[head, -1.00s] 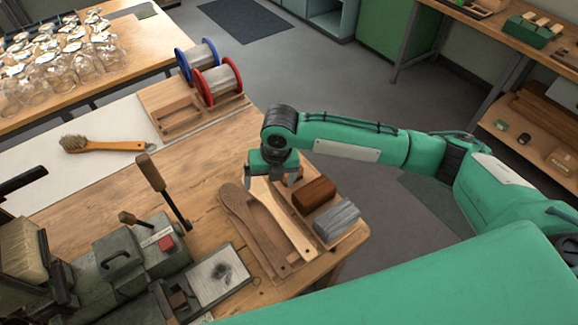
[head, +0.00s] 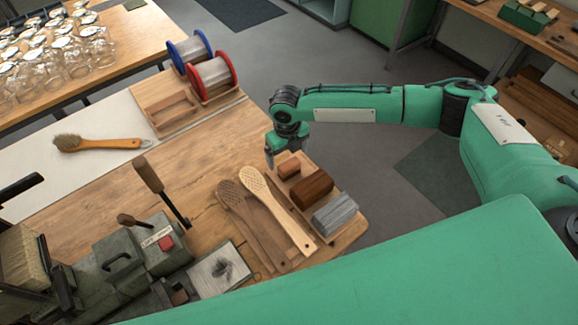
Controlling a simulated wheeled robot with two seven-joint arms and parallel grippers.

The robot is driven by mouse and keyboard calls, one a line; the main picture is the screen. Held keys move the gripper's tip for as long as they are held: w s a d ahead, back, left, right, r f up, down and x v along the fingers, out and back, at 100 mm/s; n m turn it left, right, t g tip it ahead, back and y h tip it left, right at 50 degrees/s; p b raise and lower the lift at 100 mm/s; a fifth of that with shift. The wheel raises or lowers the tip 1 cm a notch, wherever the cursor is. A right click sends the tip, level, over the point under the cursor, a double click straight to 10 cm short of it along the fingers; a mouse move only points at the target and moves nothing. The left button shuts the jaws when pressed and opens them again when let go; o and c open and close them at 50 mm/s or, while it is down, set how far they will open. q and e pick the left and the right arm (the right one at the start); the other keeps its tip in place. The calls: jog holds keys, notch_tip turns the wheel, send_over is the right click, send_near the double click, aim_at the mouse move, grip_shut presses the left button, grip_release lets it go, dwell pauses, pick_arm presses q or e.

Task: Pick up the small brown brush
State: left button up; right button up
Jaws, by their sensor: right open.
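A small brown block-shaped brush (head: 288,169) sits at the far end of a row on a wooden tray (head: 351,230). A larger dark brown block (head: 312,188) and a grey block (head: 335,214) follow it in the row. My right gripper (head: 286,160) is open and empty at the far end of the tray, close to the small brown brush. One finger shows to the left of the brush; the other is hard to make out. I cannot tell whether a finger touches the brush. My left gripper is not in view.
Two wooden paddles with holes (head: 275,205) lie left of the blocks. A long-handled brush (head: 95,143) lies on the white strip. Red (head: 212,80) and blue spools stand at the back. A green-grey machine with levers (head: 130,255) stands at front left.

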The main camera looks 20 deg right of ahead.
aim_at(289, 164)
jog(key=shift+f+p, duration=0.4)
jog(key=shift+f, duration=0.2)
jog(key=f, duration=0.1)
jog(key=f+p, duration=0.1)
jog(key=f, duration=0.1)
jog(key=shift+s+d+f, duration=0.1)
jog(key=shift+d+f, duration=0.1)
jog(key=shift+f, duration=0.5)
jog(key=shift+c, duration=0.4)
jog(key=c, duration=1)
